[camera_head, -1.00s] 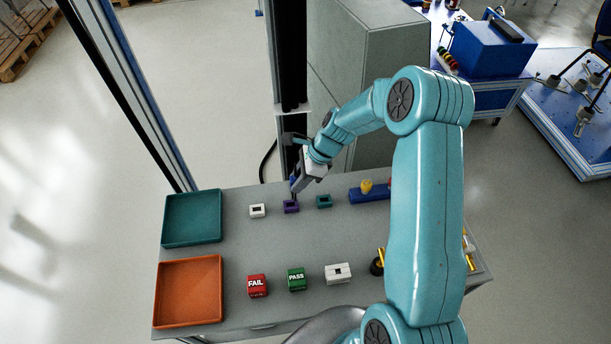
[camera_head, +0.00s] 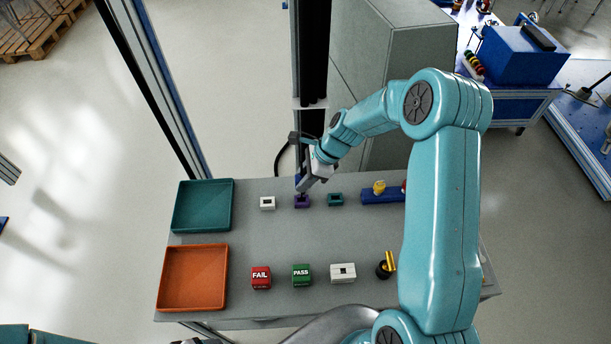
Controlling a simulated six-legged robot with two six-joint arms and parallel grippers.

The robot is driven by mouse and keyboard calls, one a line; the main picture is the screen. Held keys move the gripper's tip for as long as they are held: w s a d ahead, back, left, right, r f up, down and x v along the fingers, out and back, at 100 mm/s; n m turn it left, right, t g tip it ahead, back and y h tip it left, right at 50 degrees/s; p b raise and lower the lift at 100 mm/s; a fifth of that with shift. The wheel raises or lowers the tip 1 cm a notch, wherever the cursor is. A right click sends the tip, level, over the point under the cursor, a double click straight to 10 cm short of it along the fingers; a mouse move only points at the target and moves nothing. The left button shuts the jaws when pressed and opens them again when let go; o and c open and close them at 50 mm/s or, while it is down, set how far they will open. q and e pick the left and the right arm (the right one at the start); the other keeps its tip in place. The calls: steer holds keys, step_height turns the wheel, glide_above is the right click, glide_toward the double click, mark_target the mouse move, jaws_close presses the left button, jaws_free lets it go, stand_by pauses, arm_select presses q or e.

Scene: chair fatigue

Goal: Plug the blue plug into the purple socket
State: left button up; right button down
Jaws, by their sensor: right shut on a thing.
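The purple socket (camera_head: 302,202) sits at the back of the grey table, between a white socket (camera_head: 267,203) and a teal socket (camera_head: 335,199). My right gripper (camera_head: 301,188) points down right over the purple socket, shut on a small blue plug, mostly hidden by the fingers. The fingertips are at the socket's top. I cannot tell whether the plug is inside it or just above. My left gripper does not show; only a teal arm part of mine is at the lower left corner.
A green tray (camera_head: 204,206) and an orange tray (camera_head: 193,278) are at the left. FAIL (camera_head: 261,278) and PASS (camera_head: 302,275) blocks, a white box (camera_head: 343,273) and a black holder (camera_head: 384,269) stand in front. A blue block (camera_head: 378,196) is right of the sockets.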

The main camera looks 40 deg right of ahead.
step_height(320, 180, down, 3)
steer(key=shift+w+a+f+b, duration=0.1)
steer(key=shift+b, duration=0.9)
steer(key=shift+f+b, duration=0.35)
steer(key=shift+f, duration=0.2)
stand_by(0.6)
steer(key=shift+f+b, duration=0.65)
steer(key=shift+f, duration=0.55)
steer(key=c, duration=0.7)
jaws_free()
steer(key=shift+c, duration=0.2)
